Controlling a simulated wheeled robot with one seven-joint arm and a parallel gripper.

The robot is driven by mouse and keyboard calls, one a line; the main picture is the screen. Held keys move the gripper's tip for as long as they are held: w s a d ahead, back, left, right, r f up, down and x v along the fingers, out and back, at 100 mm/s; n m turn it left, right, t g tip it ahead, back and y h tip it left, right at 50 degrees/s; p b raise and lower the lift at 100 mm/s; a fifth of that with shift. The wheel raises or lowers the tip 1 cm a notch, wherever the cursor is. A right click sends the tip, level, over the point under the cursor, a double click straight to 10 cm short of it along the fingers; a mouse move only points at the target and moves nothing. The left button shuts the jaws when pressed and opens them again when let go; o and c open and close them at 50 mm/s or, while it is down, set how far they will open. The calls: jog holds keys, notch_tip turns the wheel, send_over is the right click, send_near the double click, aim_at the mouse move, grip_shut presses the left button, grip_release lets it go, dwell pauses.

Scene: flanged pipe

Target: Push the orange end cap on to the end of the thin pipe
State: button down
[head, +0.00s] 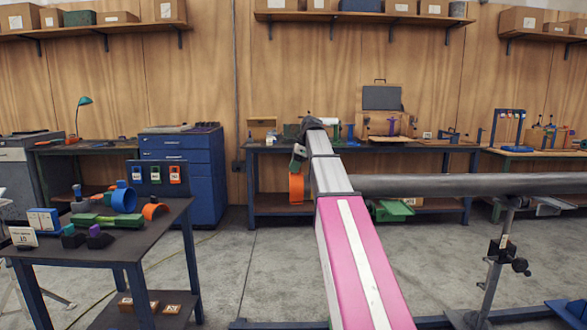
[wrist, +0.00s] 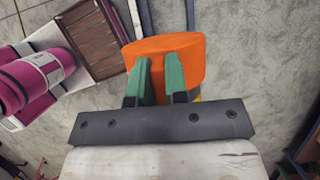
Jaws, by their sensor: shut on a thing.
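The orange end cap (wrist: 165,50) is between the green fingers of my gripper (wrist: 160,78) in the wrist view. My gripper is shut on it, and the fingers cover part of its near side. In the head view the cap (head: 296,188) hangs below my gripper (head: 298,163), just left of my arm. A grey pipe (head: 460,184) runs level from behind my arm to the right edge. Its left end is hidden by my arm, so I cannot tell the gap between it and the cap. The pipe does not show in the wrist view.
A stand (head: 497,255) is under the pipe at the right. A dark table (head: 110,250) at the left bears a blue ring (head: 123,199), an orange ring (head: 154,209) and green blocks. Workbenches line the back wall. Grey floor is open between the table and my arm.

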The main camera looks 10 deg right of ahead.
jog(key=c, duration=1.1)
grip_release()
jog(key=shift+o, duration=0.2)
jog(key=shift+r, duration=0.15)
jog(key=shift+r, duration=2.9)
